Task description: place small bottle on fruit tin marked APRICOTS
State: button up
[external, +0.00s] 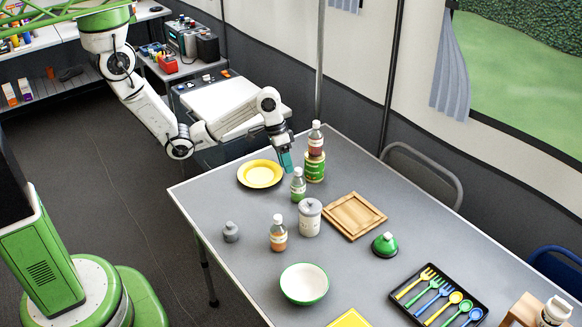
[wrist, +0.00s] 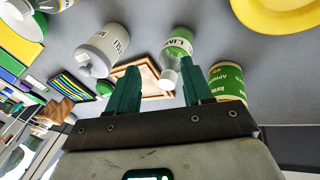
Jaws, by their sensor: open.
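The green fruit tin (external: 314,168) stands near the table's far edge in the external view. Its label, partly readable as APRICOTS, shows in the wrist view (wrist: 227,80). A small bottle with brownish contents and a pale cap (external: 316,140) appears upright on top of the tin; in the wrist view it is not visible. My gripper (external: 286,162) is just left of the tin and bottle, apart from the bottle. In the wrist view the teal jaws (wrist: 160,85) are spread with nothing held between them.
A green-labelled bottle (external: 298,187) stands close in front of the tin. A yellow plate (external: 260,174) lies to the left. A grey canister (external: 309,219), a brown bottle (external: 278,235) and a wooden tray (external: 354,197) are nearby.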

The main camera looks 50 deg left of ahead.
jog(key=s+a+f, duration=0.2)
jog(key=s, duration=0.1)
jog(key=s+a+f+n, duration=0.1)
jog(key=s+a+f, duration=0.1)
jog(key=s+a, duration=0.1)
jog(key=s+a+f+n+y, duration=0.1)
jog(key=s+a+f, duration=0.1)
jog(key=s+f, duration=0.1)
jog(key=shift+s+a+f+t, duration=0.1)
jog(key=shift+s+a+t, duration=0.25)
jog(key=shift+s, duration=0.45)
jog(key=s+a+y, duration=0.1)
jog(key=s+a, duration=0.2)
jog(key=s+a+f+y, duration=0.1)
jog(key=s+a, duration=0.2)
jog(key=s+a+f+n, duration=0.1)
jog(key=s+a, duration=0.3)
jog(key=shift+f+y, duration=0.25)
jog(key=shift+y, duration=0.15)
jog(key=shift+w+d, duration=0.1)
